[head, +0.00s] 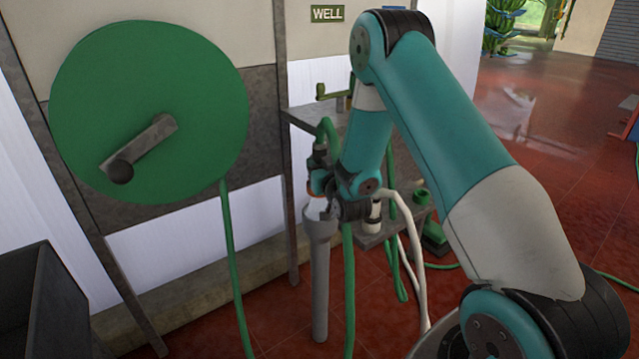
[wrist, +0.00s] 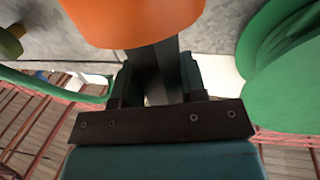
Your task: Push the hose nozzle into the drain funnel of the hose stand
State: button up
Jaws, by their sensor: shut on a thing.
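My gripper (head: 328,188) is shut on the hose nozzle, which has a dark body (head: 319,158) and an orange part (head: 314,196). A green hose (head: 327,128) bends over at the nozzle's top. The orange part also shows large at the top of the wrist view (wrist: 133,22), in front of my dark fingers. The grey drain funnel (head: 319,222) tops an upright grey pipe just below the nozzle. The nozzle's lower end is at the funnel's mouth; my gripper partly hides this spot, and I cannot tell whether the tip is inside.
A big green reel (head: 150,105) with a crank hangs at left, its hose (head: 231,260) trailing down. A grey stand with a shelf (head: 372,240) is behind my gripper. White hoses (head: 414,270) hang at right. A dark bin (head: 45,305) stands at lower left. Red floor is open at far right.

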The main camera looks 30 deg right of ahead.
jog(key=shift+d+f+b, duration=0.1)
jog(key=shift+f+b, duration=1.55)
jog(key=shift+f, duration=0.8)
jog(key=shift+r, duration=0.15)
jog(key=shift+s, duration=0.1)
jog(key=shift+f+b, duration=3)
jog(key=shift+f, duration=0.3)
jog(key=shift+f+b, duration=0.3)
jog(key=shift+f, duration=0.05)
jog(key=o, duration=1.2)
